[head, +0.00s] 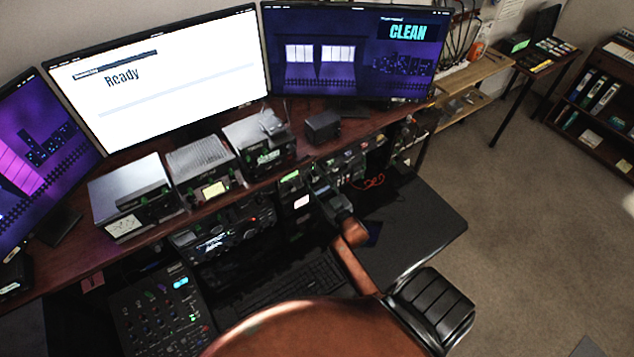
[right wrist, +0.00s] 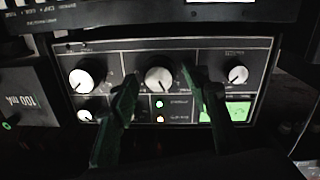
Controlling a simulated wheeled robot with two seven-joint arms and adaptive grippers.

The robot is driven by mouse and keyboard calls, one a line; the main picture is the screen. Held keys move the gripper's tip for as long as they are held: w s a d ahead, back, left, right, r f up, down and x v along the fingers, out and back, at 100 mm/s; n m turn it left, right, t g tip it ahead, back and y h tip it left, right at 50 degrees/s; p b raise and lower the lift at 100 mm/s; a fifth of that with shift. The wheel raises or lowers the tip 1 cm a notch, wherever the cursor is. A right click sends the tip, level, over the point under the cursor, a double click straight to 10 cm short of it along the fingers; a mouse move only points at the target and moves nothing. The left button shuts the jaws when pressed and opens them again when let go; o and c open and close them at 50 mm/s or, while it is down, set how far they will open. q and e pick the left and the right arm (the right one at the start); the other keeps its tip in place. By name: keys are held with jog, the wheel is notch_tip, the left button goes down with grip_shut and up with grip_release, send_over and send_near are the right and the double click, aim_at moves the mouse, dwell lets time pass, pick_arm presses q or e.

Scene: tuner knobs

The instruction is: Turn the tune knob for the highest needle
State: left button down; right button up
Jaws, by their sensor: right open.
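In the right wrist view, a dark radio panel (right wrist: 212,60) carries several white-faced knobs. The large middle knob (right wrist: 158,79) lies between the two fingertips of my right gripper (right wrist: 159,80). The fingers are apart, and I cannot tell whether either touches the knob. A small green-lit meter (right wrist: 238,111) is at the panel's lower right, partly behind a finger; its needle is too small to read. The knob labels are not legible. In the head view, my right gripper (head: 322,192) is at the desk's front, near the green-lit equipment. My left gripper is not in view.
Another large knob (right wrist: 83,80) is left of the middle one, and a smaller knob (right wrist: 237,75) is right of it. A dark unit overhangs the panel. In the head view, a keyboard (head: 300,283) and mixer (head: 160,315) lie below the desk shelf (head: 77,247).

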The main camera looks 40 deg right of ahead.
jog(key=c, duration=1.2)
jog(key=shift+o, duration=0.2)
jog(key=n+b, duration=0.1)
jog(key=n, duration=0.3)
jog(key=o, duration=1.2)
jog(key=shift+c, duration=0.2)
jog(key=s+a, duration=0.2)
jog(key=s, duration=1)
jog(key=shift+d+f, duration=0.1)
